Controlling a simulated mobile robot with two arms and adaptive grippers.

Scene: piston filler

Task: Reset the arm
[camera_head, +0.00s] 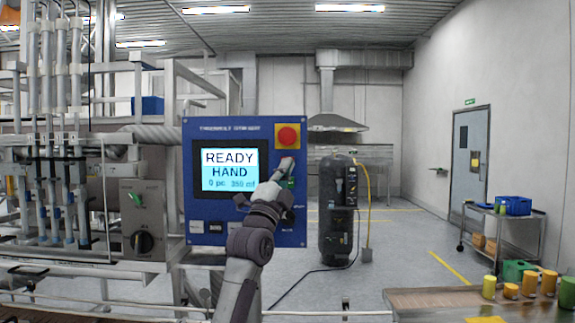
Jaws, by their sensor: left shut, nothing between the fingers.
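My left arm reaches up from the bottom middle to a blue control panel (200,140). My left gripper (286,166) is shut and empty. It is right in front of the panel, just below a red button (288,136) on a yellow square. I cannot tell whether its tips touch the panel. A bit of green shows beside the gripper, and the arm covers part of the panel's lower right. The panel's screen (228,170) reads "READY HAND" with "0 pc" and a second value. My right gripper is not in view.
The filler machine with pipes and a grey box with a black knob (144,242) stands at the left. A black tank (337,210) stands behind the panel's right. A table (440,300) with yellow, orange and green containers is at the lower right. The floor between is open.

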